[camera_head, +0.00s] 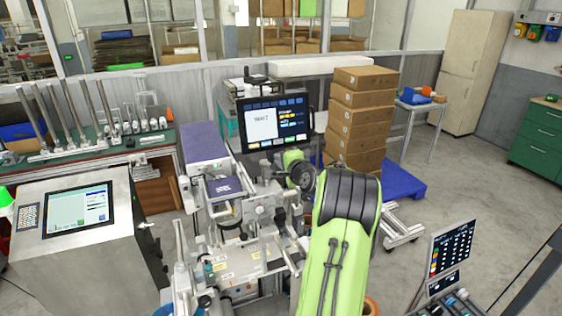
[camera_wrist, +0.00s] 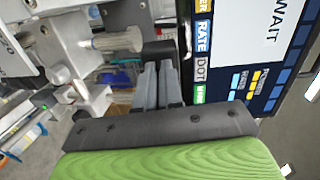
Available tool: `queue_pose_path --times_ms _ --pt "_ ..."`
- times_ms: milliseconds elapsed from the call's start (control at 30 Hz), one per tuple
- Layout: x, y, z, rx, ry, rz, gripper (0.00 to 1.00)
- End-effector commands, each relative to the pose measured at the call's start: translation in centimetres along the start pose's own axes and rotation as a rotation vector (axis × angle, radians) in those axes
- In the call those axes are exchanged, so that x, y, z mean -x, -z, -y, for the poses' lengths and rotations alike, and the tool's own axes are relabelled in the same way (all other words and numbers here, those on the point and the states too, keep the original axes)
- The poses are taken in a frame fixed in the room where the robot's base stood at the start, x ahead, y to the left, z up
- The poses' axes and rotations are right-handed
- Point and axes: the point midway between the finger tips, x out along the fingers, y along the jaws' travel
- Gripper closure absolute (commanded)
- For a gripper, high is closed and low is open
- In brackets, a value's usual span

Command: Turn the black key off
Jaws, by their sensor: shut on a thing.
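The black key (camera_wrist: 158,49) shows in the wrist view as a small dark block at the tips of my gripper (camera_wrist: 158,70). The two grey fingers are close together and shut on it, and they cover part of it. The key sits beside a pale metal cylinder (camera_wrist: 112,41) on the machine. Its exact turn angle cannot be told. In the head view my green wrist (camera_head: 292,158) is by the machine, just below the screen, and the fingers and key are too small or hidden to make out.
A screen (camera_head: 272,124) reading WAIT stands close by; it also fills the right of the wrist view (camera_wrist: 262,40). Metal machine parts crowd the left. A touch-panel cabinet (camera_head: 78,212) stands at left, stacked cartons (camera_head: 358,115) behind, and a control panel (camera_head: 451,250) at lower right.

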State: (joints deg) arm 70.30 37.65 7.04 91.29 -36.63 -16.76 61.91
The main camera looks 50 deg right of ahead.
Motion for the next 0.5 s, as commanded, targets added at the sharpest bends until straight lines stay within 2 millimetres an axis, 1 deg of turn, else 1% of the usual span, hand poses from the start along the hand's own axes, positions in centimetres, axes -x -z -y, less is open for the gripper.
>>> queue_pose_path --times_ms 267,500 --pt "-0.14 -0.13 -0.29 0.179 0.0 0.0 1.0" --pt "-0.13 -0.12 -0.32 0.405 -0.011 -0.002 1.0"
